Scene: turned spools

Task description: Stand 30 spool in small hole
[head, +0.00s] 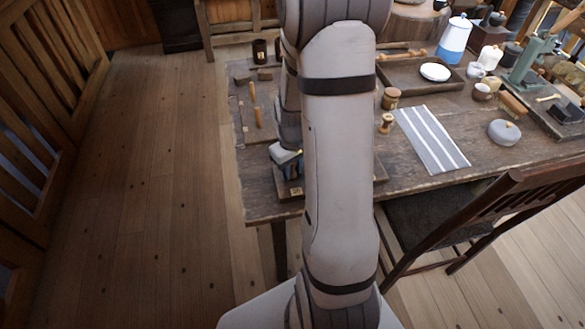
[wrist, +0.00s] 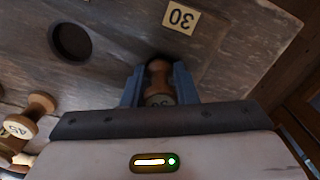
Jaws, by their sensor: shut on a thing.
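A wooden spool (wrist: 158,70) marked 30 on its end is between the two blue fingers of my gripper (wrist: 158,88) in the wrist view. The fingers are shut on it. It is over a dark wooden board (wrist: 110,22) with a pale 30 label (wrist: 181,17) just past it. A dark patch shows behind the spool, and I cannot tell whether its far end is in a hole. An open round hole (wrist: 72,42) lies to the left. In the head view my gripper (head: 287,165) is low at the table's front left corner; my arm hides most of the board.
A spool marked 45 (wrist: 30,118) is at left in the wrist view. In the head view, a spool (head: 386,122) and a wooden jar (head: 391,97) stand right of my arm, beside a striped cloth (head: 432,138). A chair (head: 470,205) is at the table's front.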

